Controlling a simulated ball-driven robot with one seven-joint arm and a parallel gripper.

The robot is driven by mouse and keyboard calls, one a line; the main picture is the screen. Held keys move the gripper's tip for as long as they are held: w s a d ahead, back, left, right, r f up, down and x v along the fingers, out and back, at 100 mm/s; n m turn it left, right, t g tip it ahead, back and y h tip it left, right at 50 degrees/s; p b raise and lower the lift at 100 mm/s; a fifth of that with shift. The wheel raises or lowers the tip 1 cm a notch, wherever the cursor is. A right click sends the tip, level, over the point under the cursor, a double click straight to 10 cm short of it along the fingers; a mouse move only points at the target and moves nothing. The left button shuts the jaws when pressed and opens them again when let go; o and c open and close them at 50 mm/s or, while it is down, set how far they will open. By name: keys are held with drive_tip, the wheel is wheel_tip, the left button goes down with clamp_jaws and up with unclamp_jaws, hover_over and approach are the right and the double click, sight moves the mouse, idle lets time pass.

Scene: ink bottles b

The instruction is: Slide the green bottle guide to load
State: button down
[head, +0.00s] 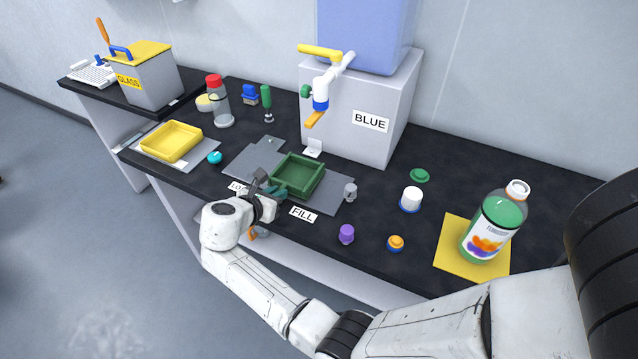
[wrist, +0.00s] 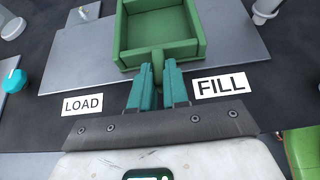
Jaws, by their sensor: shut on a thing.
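The green bottle guide (head: 297,190) is an empty, open-topped green tray on a grey plate (head: 247,157). In the wrist view the guide (wrist: 165,53) has a short green handle (wrist: 158,62) on its near side. My gripper (wrist: 158,88) has its teal fingers shut on that handle. The handle lies between the LOAD label (wrist: 82,104) on the left and the FILL label (wrist: 219,85) on the right. In the head view my gripper (head: 266,189) is at the guide's near left side, and my wrist partly covers the LOAD label (head: 238,187).
The blue dispenser (head: 355,107) with its tap stands behind the guide. A yellow tray (head: 171,141) and a cyan knob (head: 215,157) are to the left. A small grey-white piece (head: 350,191) stands right of the guide.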

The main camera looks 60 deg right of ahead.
drive_tip(key=shift+w, duration=0.45)
drive_tip(key=shift+w+a+b, duration=0.1)
drive_tip(key=shift+w+b, duration=1)
drive_tip(key=shift+w, duration=0.75)
drive_tip(key=shift+w+a+f+b, duration=0.1)
drive_tip(key=shift+w+b, duration=0.95)
drive_tip(key=shift+w, duration=0.5)
drive_tip(key=shift+w+b, duration=0.3)
drive_tip(key=shift+w, duration=0.25)
drive_tip(key=shift+w+b, duration=1.85)
drive_tip(key=shift+w, duration=0.05)
drive_tip(key=c, duration=0.9)
unclamp_jaws()
